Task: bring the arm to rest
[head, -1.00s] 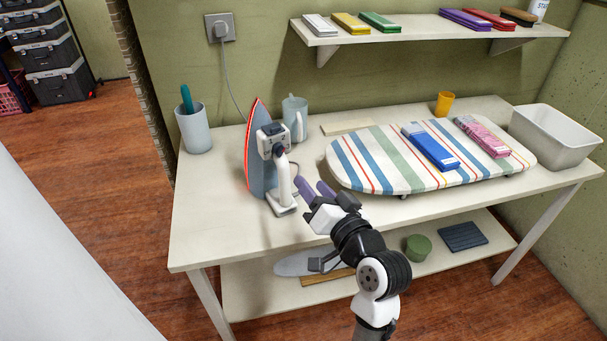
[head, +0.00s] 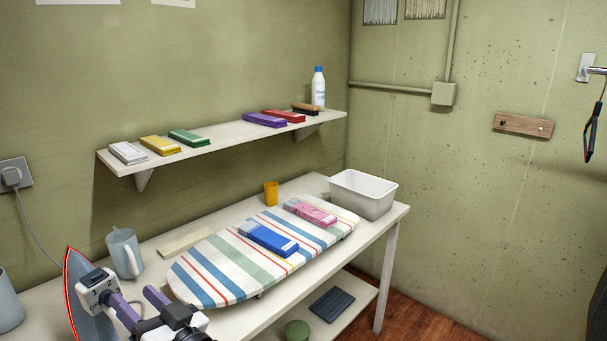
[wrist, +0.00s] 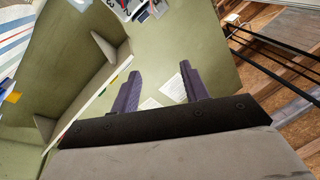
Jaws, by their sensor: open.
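My gripper (head: 135,298) is at the bottom left of the head view, in front of the table. Its two purple fingers are spread with nothing between them; they also show apart and empty in the wrist view (wrist: 162,76). The rest of my arm is below the picture.
The table (head: 396,212) carries a striped ironing board (head: 222,262) with a blue box (head: 268,238) and a pink box (head: 310,212), a mug (head: 124,256), an orange cup (head: 271,193) and a white bin (head: 362,200). A wall shelf (head: 225,140) holds several boxes and a bottle (head: 318,88).

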